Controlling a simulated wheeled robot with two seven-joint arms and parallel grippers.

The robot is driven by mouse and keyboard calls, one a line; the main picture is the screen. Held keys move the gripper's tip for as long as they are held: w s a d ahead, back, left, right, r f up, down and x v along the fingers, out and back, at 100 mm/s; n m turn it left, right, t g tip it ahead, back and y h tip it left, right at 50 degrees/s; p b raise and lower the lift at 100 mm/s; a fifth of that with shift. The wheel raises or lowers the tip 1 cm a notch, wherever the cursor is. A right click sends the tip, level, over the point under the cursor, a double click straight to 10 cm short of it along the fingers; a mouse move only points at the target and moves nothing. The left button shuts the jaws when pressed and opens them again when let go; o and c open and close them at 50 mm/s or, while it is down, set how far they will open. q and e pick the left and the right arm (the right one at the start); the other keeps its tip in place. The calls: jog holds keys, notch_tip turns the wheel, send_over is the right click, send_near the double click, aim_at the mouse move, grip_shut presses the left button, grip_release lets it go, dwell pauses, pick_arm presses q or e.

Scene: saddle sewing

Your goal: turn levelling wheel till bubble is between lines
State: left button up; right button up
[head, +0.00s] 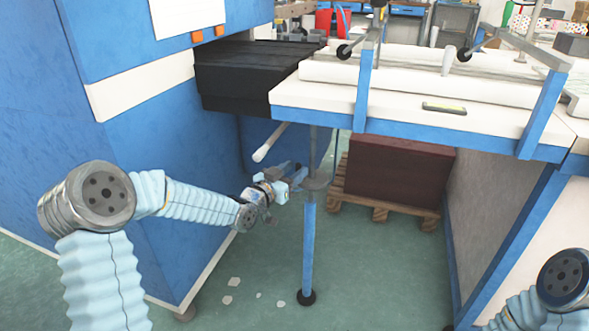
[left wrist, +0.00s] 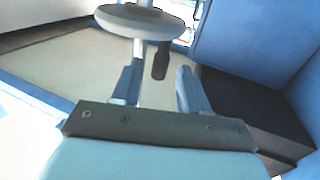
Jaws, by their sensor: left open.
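The levelling wheel (head: 315,184) is a grey disc on the blue table leg (head: 309,245). In the left wrist view the wheel (left wrist: 140,21) is at the top, with a dark handle (left wrist: 160,62) hanging below its rim. My left gripper (head: 297,178) is beside the wheel, on its left. Its two fingers (left wrist: 157,72) are open, and the handle appears between them in the picture; I cannot tell whether they touch it. A spirit level (head: 443,108) lies on the white table top; its bubble is too small to read. My right gripper is outside the view.
The white table (head: 400,112) has a blue edge above the wheel. A white-ended lever (head: 270,142) sticks out near the leg. A brown box (head: 395,175) on a pallet (head: 385,207) stands behind. A blue cabinet (head: 165,170) is at left.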

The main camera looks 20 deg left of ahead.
pick_arm(q)
jog(key=shift+w+d, duration=0.2)
jog(key=shift+w, duration=0.35)
jog(key=shift+c, duration=0.2)
grip_shut()
